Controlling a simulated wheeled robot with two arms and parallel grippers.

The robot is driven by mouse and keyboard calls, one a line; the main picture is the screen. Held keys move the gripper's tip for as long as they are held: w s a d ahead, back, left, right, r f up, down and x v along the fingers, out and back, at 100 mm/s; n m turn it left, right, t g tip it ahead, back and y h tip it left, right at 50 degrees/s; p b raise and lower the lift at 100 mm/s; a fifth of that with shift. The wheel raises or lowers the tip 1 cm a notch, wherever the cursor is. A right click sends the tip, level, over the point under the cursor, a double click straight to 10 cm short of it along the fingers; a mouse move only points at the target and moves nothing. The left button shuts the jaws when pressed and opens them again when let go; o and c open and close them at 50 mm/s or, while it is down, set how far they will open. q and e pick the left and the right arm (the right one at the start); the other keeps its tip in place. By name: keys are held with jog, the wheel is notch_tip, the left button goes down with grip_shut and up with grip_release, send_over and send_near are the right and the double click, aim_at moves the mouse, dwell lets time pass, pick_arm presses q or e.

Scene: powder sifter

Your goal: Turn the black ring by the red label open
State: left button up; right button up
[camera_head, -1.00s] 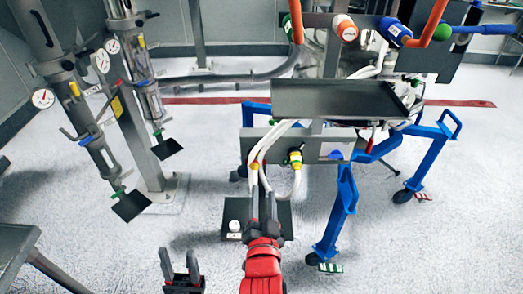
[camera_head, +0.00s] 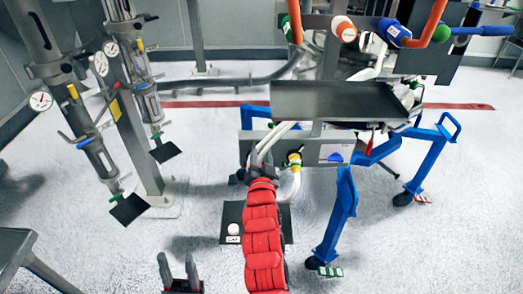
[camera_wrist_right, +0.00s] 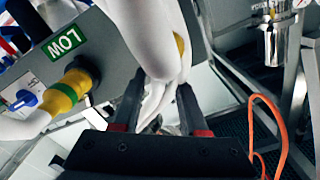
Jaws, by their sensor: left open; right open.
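I see no red label; the only readable label on the grey panel is a green LOW one (camera_wrist_right: 63,43) in the right wrist view. A yellow fitting with a black ring (camera_wrist_right: 78,82) sits beside it, with a white hose attached. In the head view a yellow fitting (camera_head: 294,161) shows on the panel. My right gripper (camera_head: 260,156) is open at the panel's left part, by the white hoses. In its wrist view the fingers (camera_wrist_right: 160,92) straddle white hoses (camera_wrist_right: 155,45); I cannot tell if they touch. My left gripper (camera_head: 178,267) is open, empty, low at the front.
The blue-legged frame (camera_head: 340,215) carries the panel and a grey tray (camera_head: 335,101). A dark plate (camera_head: 231,213) lies on the floor below. Pipe columns with gauges (camera_head: 40,101) stand at the left. An orange cable (camera_wrist_right: 282,135) hangs at the wrist view's right. Floor between columns and frame is clear.

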jog(key=shift+w+f, duration=0.1)
jog(key=shift+w, duration=0.2)
grip_shut()
